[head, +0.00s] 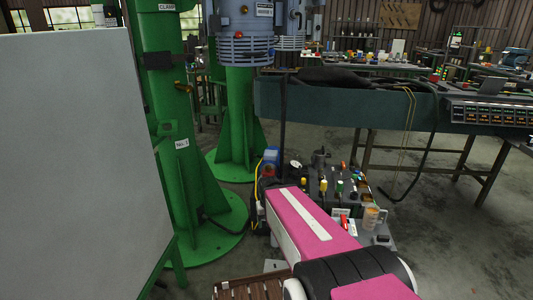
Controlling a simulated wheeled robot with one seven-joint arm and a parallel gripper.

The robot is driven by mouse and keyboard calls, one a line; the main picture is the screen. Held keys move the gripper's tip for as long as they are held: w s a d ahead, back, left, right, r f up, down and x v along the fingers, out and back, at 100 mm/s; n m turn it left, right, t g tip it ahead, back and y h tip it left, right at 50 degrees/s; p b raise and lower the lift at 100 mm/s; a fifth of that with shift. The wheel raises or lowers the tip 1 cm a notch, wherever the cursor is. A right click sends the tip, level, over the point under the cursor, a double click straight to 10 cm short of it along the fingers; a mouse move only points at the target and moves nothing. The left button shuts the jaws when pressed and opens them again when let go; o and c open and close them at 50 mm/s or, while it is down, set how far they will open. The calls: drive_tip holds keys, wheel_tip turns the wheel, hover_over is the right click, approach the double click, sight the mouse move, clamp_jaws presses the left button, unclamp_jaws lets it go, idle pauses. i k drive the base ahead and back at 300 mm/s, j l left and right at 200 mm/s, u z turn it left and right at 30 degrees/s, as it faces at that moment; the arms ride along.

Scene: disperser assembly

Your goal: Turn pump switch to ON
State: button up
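I cannot make out a pump switch for certain. A low unit (385,232) beside my arm carries several small red, yellow and green fittings, too small to read. A blue part (271,155), perhaps a motor or pump, stands at its left end with a red part below it. A control panel (488,112) with rows of lit buttons or displays sits on the bench at the right. My pink, white and black arm reaches in from the lower right and hides part of the low unit. My gripper is not visible.
A pale grey board (75,150) blocks the left side. Two green columns (178,130) (240,115) with round feet stand behind it. A long dark green bench (330,103) crosses the back, with hanging cables. A brown slatted pallet (240,289) lies at the bottom. The floor at the right is clear.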

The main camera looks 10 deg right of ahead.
sight(344, 224)
drive_tip(key=l+z, duration=0.2)
drive_tip(key=l, duration=0.15)
drive_tip(key=i+l+z, duration=0.25)
drive_tip(key=l+z, duration=0.2)
drive_tip(key=l, duration=0.25)
drive_tip(key=k+j+z, duration=0.2)
drive_tip(key=j, duration=0.15)
drive_tip(key=j+z, duration=0.2)
drive_tip(key=k+j+z, duration=0.2)
drive_tip(key=j, duration=0.2)
